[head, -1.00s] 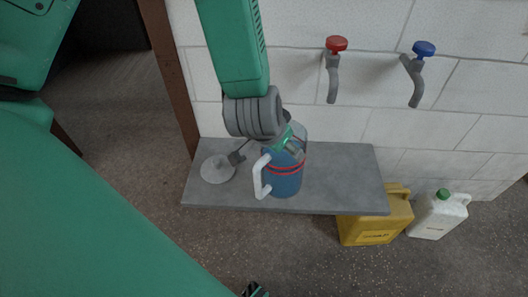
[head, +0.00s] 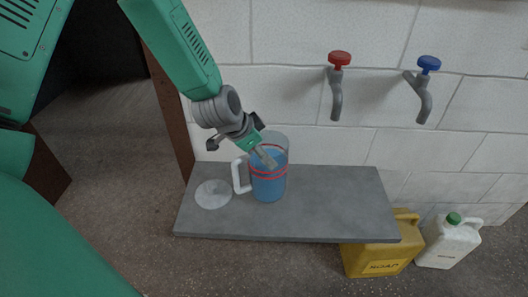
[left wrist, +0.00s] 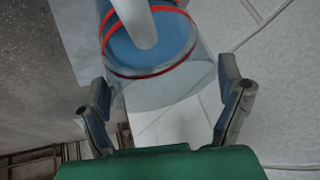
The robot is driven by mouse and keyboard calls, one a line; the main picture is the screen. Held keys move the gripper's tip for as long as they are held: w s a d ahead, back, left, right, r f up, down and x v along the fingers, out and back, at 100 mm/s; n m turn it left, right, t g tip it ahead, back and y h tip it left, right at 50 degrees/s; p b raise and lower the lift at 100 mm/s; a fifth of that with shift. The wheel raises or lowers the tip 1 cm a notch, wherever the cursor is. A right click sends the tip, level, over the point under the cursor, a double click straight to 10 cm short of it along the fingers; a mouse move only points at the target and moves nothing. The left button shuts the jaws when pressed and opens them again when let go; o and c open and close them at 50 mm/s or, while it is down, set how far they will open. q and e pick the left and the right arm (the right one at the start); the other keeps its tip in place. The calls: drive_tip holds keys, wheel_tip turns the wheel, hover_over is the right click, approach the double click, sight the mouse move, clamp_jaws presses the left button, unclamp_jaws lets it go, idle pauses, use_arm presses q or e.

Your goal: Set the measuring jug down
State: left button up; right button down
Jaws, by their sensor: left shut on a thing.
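The measuring jug (head: 270,185) is clear with blue contents, red bands and a white handle on its left. It is upright over the grey shelf (head: 330,205), right of a pale round disc (head: 213,194). Its base appears to be on the shelf top, but I cannot see the contact clearly. My left gripper (head: 240,138) comes down from the upper left to the jug's rim. In the left wrist view the jug (left wrist: 165,85) sits between the two fingers (left wrist: 165,100), and the gripper is shut on it. My right gripper is out of view.
A red-knobbed tap (head: 337,85) and a blue-knobbed tap (head: 422,90) stick out of the white block wall above the shelf. A yellow can (head: 380,258) and a white can (head: 447,243) stand on the floor at right. The shelf's right half is clear.

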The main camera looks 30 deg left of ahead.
sight(266, 186)
use_arm(q)
drive_tip(key=shift+w+f, duration=0.1)
drive_tip(key=shift+f, duration=0.4)
drive_tip(key=shift+d+f+b, duration=0.25)
drive_tip(key=shift+f+b, duration=0.25)
drive_tip(key=shift+f, duration=0.2)
wheel_tip(266, 186, down, 3)
drive_tip(key=shift+r+b, duration=0.2)
drive_tip(key=shift+b, duration=0.35)
drive_tip(key=shift+a+r, duration=0.1)
drive_tip(key=o, duration=1.5)
